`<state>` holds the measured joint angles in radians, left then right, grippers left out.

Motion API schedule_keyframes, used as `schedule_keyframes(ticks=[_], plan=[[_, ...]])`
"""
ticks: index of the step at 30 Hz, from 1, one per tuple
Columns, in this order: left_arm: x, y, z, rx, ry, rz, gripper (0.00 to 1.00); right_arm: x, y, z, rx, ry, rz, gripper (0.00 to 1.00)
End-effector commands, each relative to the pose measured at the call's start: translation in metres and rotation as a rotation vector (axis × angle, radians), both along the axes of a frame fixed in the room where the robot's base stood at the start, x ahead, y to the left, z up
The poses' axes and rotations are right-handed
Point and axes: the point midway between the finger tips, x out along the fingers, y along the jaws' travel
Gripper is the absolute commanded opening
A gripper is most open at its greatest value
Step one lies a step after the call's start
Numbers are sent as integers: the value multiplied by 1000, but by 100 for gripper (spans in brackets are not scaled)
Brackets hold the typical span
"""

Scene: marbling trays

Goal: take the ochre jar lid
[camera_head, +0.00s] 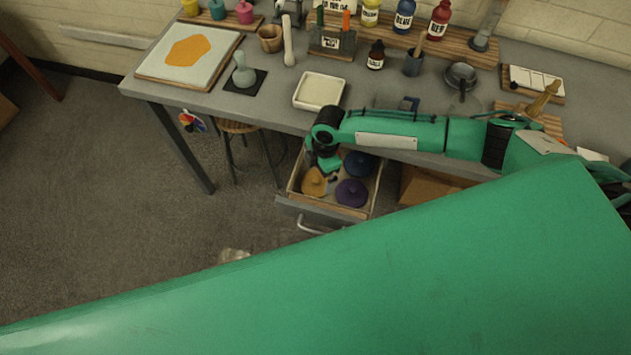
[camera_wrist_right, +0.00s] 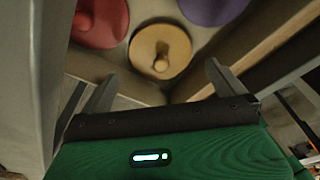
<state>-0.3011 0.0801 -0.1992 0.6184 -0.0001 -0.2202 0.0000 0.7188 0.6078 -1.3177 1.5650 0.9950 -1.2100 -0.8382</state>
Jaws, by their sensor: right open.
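The ochre jar lid (camera_head: 314,182) lies in the open drawer (camera_head: 345,213), at its left front. It is a round disc with a knob, and it also shows in the right wrist view (camera_wrist_right: 158,52), near the top middle. My right gripper (camera_head: 327,172) reaches down into the drawer from above, just behind and right of the ochre lid in the head view. In the right wrist view the right gripper (camera_wrist_right: 162,88) has its two fingers spread wide, with nothing between them. The ochre lid lies beyond the fingertips. My left gripper is not in view.
A purple lid (camera_head: 351,192) and a blue lid (camera_head: 358,163) share the drawer. A red lid (camera_wrist_right: 100,22) shows in the right wrist view beside the ochre one. The drawer walls stand close around. The grey worktable (camera_head: 270,95) above carries a white tray (camera_head: 319,106) and several bottles.

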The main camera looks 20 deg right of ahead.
Motion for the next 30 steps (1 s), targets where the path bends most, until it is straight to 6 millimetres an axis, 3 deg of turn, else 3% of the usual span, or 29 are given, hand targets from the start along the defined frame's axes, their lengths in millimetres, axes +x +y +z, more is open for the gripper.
schedule_keyframes(ticks=[6, 10, 20, 25, 30], plan=[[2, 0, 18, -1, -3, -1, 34, -2, 3, -24, -3, 3, 0, 100], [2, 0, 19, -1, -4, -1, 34, -2, 5, -40, -3, 3, -1, 100], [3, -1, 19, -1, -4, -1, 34, -2, 5, -47, -1, 1, 0, 100], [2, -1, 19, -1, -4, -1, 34, -2, 6, -47, -1, 1, 0, 67], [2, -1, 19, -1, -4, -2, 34, -2, 6, -47, -1, 1, 0, 63]])
